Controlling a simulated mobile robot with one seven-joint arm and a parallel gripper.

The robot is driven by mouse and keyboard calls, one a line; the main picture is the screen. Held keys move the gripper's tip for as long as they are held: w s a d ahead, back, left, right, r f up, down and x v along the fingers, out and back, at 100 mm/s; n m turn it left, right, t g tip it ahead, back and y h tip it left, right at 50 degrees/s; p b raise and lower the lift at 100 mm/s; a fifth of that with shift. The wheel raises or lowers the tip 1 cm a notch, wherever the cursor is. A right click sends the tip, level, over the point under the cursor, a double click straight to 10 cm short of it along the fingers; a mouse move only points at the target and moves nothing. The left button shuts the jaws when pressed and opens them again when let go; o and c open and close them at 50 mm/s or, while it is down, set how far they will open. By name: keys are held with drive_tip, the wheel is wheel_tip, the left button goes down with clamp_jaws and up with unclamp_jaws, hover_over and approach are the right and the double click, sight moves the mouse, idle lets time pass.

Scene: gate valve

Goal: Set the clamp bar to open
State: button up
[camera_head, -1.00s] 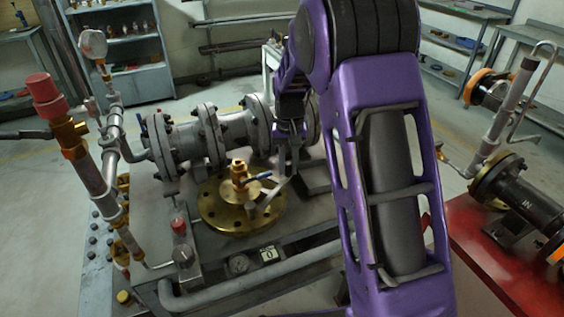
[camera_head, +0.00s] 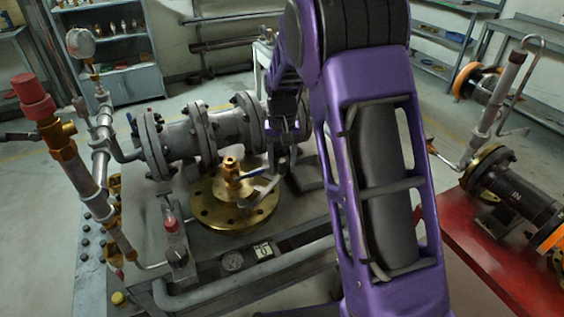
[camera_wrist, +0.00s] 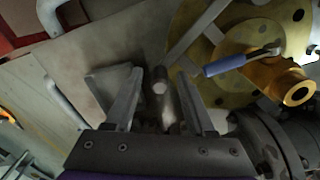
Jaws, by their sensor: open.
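A grey flat bar, which I take to be the clamp bar (camera_head: 262,190), lies across the round brass flange (camera_head: 211,213) on the bench. It also shows in the wrist view (camera_wrist: 198,33), running from the brass flange (camera_wrist: 187,17) towards my gripper. My gripper (camera_head: 284,160) is at the bar's right end in the head view. In the wrist view my gripper (camera_wrist: 158,98) is open, with a grey round-ended knob (camera_wrist: 160,86) between its fingers, near the bar's end. I cannot tell whether the fingers touch it. The bar's end is hidden in the head view.
A brass valve (camera_head: 231,172) with a blue-handled lever (camera_head: 262,173) rises from the flange, close to the bar. Grey flanged pipework (camera_head: 200,135) stands behind. A red-capped pipe (camera_head: 34,95) is at left; a red bench (camera_head: 490,265) is at right.

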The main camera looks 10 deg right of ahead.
drive_tip(key=shift+r, duration=0.1)
wheel_tip(320, 180, up, 17)
drive_tip(key=p, duration=0.2)
drive_tip(key=shift+r, duration=0.15)
